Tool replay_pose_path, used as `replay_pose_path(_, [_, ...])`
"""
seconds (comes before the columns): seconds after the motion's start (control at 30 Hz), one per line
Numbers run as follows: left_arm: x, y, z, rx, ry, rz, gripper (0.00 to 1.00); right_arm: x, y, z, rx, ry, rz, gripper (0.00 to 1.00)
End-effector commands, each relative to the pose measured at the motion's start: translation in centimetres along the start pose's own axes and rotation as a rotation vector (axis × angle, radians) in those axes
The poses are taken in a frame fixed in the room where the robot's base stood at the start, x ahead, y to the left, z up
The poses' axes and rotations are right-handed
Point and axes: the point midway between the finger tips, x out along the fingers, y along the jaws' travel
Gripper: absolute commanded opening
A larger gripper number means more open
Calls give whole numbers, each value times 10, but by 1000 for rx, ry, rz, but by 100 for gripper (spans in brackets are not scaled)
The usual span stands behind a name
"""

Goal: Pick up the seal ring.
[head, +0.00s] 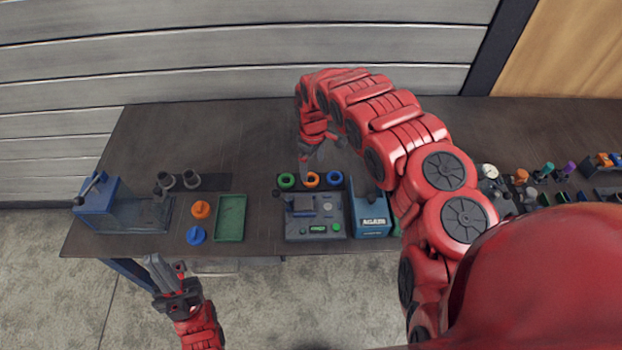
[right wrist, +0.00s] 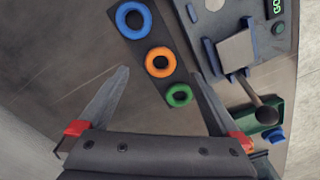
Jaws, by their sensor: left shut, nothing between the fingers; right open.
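Three seal rings lie in a row on a dark strip: a green ring (head: 286,180), an orange ring (head: 312,180) and a blue ring (head: 335,178). In the right wrist view, the blue ring (right wrist: 133,20) is at the top, the orange ring (right wrist: 159,62) in the middle and the green ring (right wrist: 179,95) lowest. My right gripper (head: 322,158) is open and empty by the far side of the row. In its wrist view, the orange and green rings appear between the spread fingers (right wrist: 156,80). My left gripper (head: 155,266) is shut and empty, in front of the bench's front edge.
A grey device (head: 315,225) with a screen stands in front of the rings, beside a blue box (head: 370,218). Left are a green tray (head: 230,218), an orange flange (head: 200,210), a blue flange (head: 195,235) and a blue vise (head: 97,200).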

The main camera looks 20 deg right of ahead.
Motion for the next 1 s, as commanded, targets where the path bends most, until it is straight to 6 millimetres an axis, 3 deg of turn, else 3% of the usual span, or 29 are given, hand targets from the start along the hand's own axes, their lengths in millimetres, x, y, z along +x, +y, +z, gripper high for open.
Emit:
replay_pose_path(0.27, [6, 0, -1, 0, 0, 0, 0, 10, 0, -1, 0, 2, 1, 99])
replay_pose_path(0.57, [22, -1, -4, 0, 0, 0, 0, 34, -2, -6, 0, 5, 1, 99])
replay_pose_path(0.8, [21, -1, -4, 0, 0, 0, 0, 56, -2, -6, 1, 3, 0, 99])
replay_pose_path(1.0, [21, -1, -4, 0, 0, 0, 0, 59, -1, -5, 0, 2, 2, 99])
